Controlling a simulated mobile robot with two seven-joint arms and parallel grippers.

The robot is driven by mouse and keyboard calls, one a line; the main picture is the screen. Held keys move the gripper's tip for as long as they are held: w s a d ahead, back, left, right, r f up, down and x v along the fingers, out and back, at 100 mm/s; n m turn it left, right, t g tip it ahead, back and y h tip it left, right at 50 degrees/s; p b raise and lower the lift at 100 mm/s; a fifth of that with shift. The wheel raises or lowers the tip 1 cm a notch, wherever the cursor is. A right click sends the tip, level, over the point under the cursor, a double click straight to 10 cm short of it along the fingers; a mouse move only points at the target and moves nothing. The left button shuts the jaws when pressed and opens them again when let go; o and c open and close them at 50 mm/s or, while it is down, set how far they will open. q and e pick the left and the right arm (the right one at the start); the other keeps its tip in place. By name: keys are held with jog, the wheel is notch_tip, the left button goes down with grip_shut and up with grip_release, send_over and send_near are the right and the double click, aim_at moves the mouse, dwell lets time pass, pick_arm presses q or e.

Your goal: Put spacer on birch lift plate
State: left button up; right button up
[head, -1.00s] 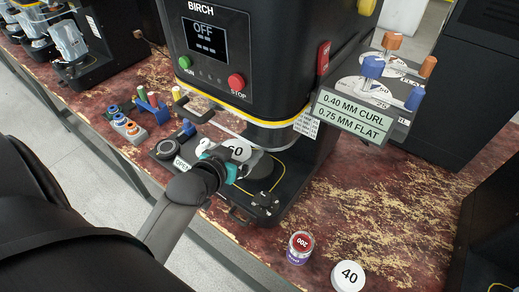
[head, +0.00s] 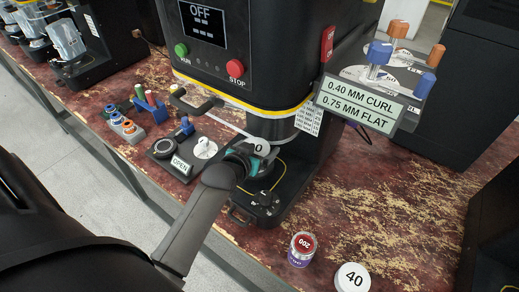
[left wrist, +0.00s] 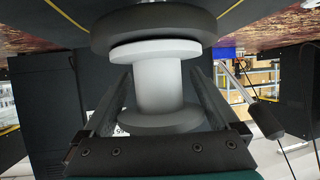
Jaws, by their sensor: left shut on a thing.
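The spacer (head: 260,146) is a white spool with a flange at each end, and a "0" shows on its top in the head view. My left gripper (head: 250,160) is shut on it, under the machine's head. In the left wrist view, the spacer (left wrist: 157,85) stands between the two fingers. The round black lift plate (left wrist: 155,33) lies right against the spacer's far flange there. I cannot tell whether they touch. The gripper hides most of the plate in the head view. My right gripper is not in view.
The machine's display (head: 203,22) reads OFF. A white "40" spacer (head: 351,277) and a red-topped can (head: 301,249) stand on the bench to the right.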

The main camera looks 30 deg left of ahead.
pick_arm(q)
jog(key=shift+w, duration=0.1)
jog(key=shift+f, duration=0.1)
jog(key=o, duration=1.2)
jog(key=shift+o, duration=0.2)
jog(key=shift+s+r, duration=0.25)
jog(key=p+v, duration=0.3)
jog(key=v, duration=0.8)
jog(key=shift+s, duration=0.2)
jog(key=shift+r, duration=0.1)
